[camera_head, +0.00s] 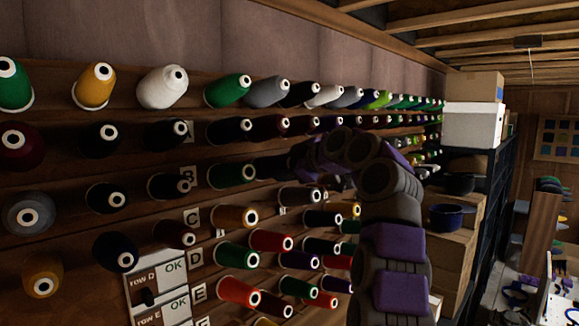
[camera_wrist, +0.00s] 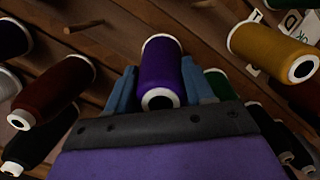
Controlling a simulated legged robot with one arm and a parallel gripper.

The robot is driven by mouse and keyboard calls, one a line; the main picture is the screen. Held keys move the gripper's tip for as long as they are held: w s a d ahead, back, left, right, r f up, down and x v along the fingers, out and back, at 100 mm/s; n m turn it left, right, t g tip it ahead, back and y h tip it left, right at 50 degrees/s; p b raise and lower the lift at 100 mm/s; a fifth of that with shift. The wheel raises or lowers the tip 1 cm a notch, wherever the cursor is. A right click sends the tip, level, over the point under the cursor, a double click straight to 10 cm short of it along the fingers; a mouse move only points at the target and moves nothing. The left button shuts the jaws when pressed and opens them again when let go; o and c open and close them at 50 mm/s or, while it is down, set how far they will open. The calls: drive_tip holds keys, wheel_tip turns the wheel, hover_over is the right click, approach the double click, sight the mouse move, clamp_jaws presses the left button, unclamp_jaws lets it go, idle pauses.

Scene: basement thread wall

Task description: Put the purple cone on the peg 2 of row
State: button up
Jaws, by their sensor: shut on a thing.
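In the wrist view, the purple cone (camera_wrist: 161,62) sits between the two blue fingers of my gripper (camera_wrist: 158,74), which is shut on it. Its pale base ring with a dark hole faces the camera. A bare wooden peg (camera_wrist: 84,26) sticks out of the rack at upper left in the wrist view. In the head view, my arm reaches up and bends left towards the thread wall; I cannot make out the fingers or the held cone there. Which peg is peg 2 of the row I cannot tell.
Cones crowd the wooden rack (camera_head: 75,225), with letter tags such as C (camera_head: 192,217). A panel reading row D and row E OK (camera_head: 158,287) hangs at lower left. A brown cone (camera_wrist: 52,88) and a gold cone (camera_wrist: 275,53) flank my gripper.

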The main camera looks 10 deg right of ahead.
drive_tip(key=shift+s+a+f, duration=0.15)
drive_tip(key=shift+a, duration=0.1)
idle(0.7)
drive_tip(key=o, duration=1.1)
drive_tip(key=shift+o, duration=0.2)
drive_tip(key=shift+b, duration=0.3)
drive_tip(key=b+v, duration=0.2)
drive_tip(key=v, duration=1.5)
drive_tip(key=s+a+f+m+g+h+b, duration=0.1)
drive_tip(key=s+a+f+m+g+b, duration=0.25)
drive_tip(key=f, duration=0.75)
drive_tip(key=s+a+f+m+g+b, duration=0.25)
drive_tip(key=s+a+f, duration=0.2)
drive_tip(key=f, duration=0.55)
drive_tip(key=s+a+f+m+g+h+b, duration=0.15)
drive_tip(key=s+a+f+b, duration=0.3)
drive_tip(key=f, duration=0.65)
drive_tip(key=s+d+f+m+g+h+b, duration=0.2)
drive_tip(key=s+d+f+m+g+b, duration=0.1)
drive_tip(key=s+f, duration=1.1)
drive_tip(key=s+d+f+m+g+h+b, duration=0.3)
drive_tip(key=s+f+m, duration=0.2)
drive_tip(key=s+f, duration=1)
wheel_tip(320, 180, down, 4)
drive_tip(key=shift+s+f+b, duration=0.2)
drive_tip(key=shift+s+b, duration=0.15)
drive_tip(key=shift+b, duration=0.05)
